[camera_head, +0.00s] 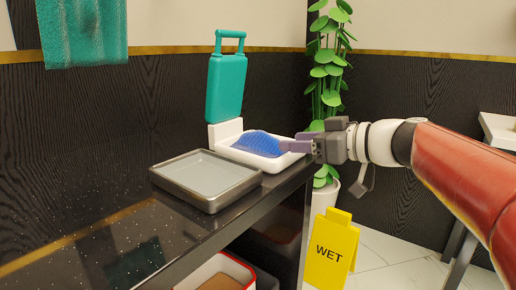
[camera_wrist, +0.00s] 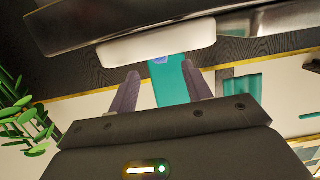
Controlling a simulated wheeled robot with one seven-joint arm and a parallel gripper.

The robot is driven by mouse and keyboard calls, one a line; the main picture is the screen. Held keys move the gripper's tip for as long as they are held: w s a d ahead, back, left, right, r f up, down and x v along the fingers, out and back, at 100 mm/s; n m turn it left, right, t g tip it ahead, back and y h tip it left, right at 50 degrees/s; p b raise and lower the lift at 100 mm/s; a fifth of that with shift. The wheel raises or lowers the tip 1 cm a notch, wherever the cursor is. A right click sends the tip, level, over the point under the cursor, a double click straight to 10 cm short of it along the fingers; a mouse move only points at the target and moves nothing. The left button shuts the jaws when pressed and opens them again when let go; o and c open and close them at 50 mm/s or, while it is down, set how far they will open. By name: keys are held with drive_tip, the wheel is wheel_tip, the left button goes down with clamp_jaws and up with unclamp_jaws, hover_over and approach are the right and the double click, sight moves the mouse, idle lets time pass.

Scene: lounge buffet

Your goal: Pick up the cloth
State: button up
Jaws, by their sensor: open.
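A crumpled blue cloth (camera_head: 260,143) lies in a white tray (camera_head: 289,160) on the dark counter; only a small blue bit (camera_wrist: 160,60) shows in the wrist view. My gripper (camera_head: 286,146) is at the right end of the white tray, its purple-grey fingers pointing left toward the blue cloth. In the wrist view my gripper (camera_wrist: 163,68) has its two fingers spread apart with nothing held between them. The fingertips are close to the tray rim (camera_wrist: 157,42); whether they touch the cloth cannot be told.
A teal suitcase-shaped object (camera_head: 226,86) stands upright behind the white tray. A grey tray (camera_head: 205,205) sits in front. A teal towel (camera_head: 83,35) hangs on the wall. A plant (camera_head: 328,75) and a yellow WET sign (camera_head: 331,250) stand right of the counter. The counter's left is clear.

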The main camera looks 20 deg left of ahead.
sight(269, 136)
drive_tip(key=x, duration=0.2)
drive_tip(key=p+x, duration=0.1)
drive_tip(key=x, duration=0.4)
drive_tip(key=shift+w+a+r, duration=0.1)
drive_tip(key=shift+a+r, duration=0.15)
drive_tip(key=shift+a, duration=0.15)
drive_tip(key=shift+c, duration=0.4)
clamp_jaws()
